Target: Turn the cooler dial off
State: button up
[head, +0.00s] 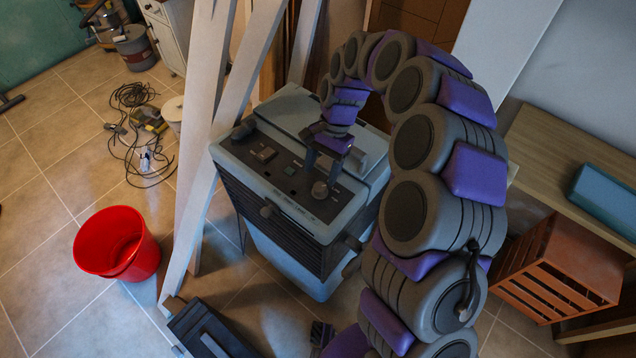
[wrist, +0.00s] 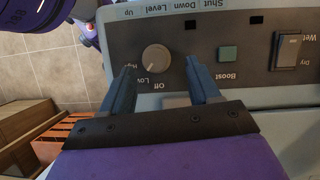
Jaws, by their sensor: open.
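The cooler (head: 290,215) is a blue-grey box with a dark control panel on top. Its round, light dial (wrist: 156,57) is on the panel, with Off, Low and High labels beside it, upside down in the wrist view. I cannot clearly tell which label it points to. In the head view the dial (head: 319,190) is just below my gripper's fingertips. My gripper (wrist: 160,64) is open, and its two fingers appear on either side of the dial in the wrist view. I cannot tell whether they reach around it or touch it.
A green Boost button (wrist: 228,53) and a Wet/Dry rocker switch (wrist: 289,50) are right of the dial in the wrist view. White planks (head: 205,120) lean left of the cooler. A red bucket (head: 117,243) and tangled cables (head: 135,100) are on the tiled floor.

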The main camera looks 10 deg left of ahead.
aim_at(321, 185)
jog(key=f, duration=0.1)
jog(key=s+f, duration=0.1)
jog(key=f, duration=0.1)
jog(key=shift+s+d+f+b, duration=0.2)
jog(key=shift+d+f+b, duration=0.05)
jog(key=shift+d+b, duration=0.1)
jog(key=shift+a+f, duration=0.15)
jog(key=shift+a, duration=0.3)
jog(key=shift+c, duration=1.4)
jog(key=shift+d, duration=0.25)
jog(key=c, duration=0.7)
